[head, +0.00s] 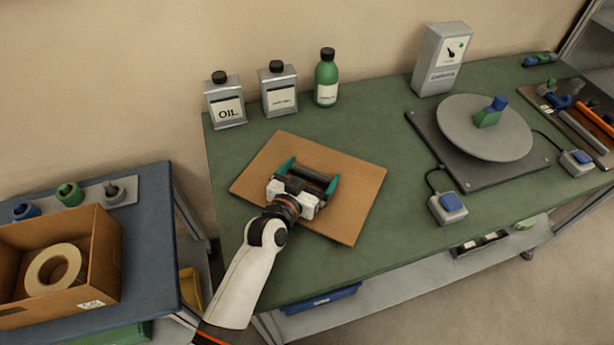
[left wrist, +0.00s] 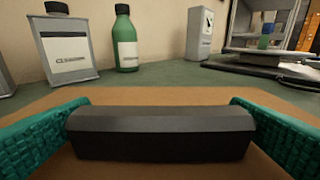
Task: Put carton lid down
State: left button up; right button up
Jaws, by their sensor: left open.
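The carton lid (head: 357,202) is a flat brown board lying on the left part of the green workbench. A dark bar-like handle (left wrist: 160,135) stands on it, seen close up in the left wrist view. My left gripper (head: 309,174) is over the lid, with its teal fingers spread to either side of the handle. The gripper is open, and small gaps seem to show between fingers and handle. The open carton (head: 100,262) stands on the blue table at the left with a tape reel (head: 55,270) inside. My right gripper is not in view.
Two metal cans (head: 225,100) and a green bottle (head: 327,80) stand behind the lid. A grey turntable (head: 484,127), a gauge box (head: 440,60) and blue-button switches (head: 448,207) are to the right. Bare bench lies between lid and turntable.

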pick_arm(q)
jog(key=v, duration=1.2)
jog(key=shift+r, duration=0.1)
jog(key=shift+r, duration=0.1)
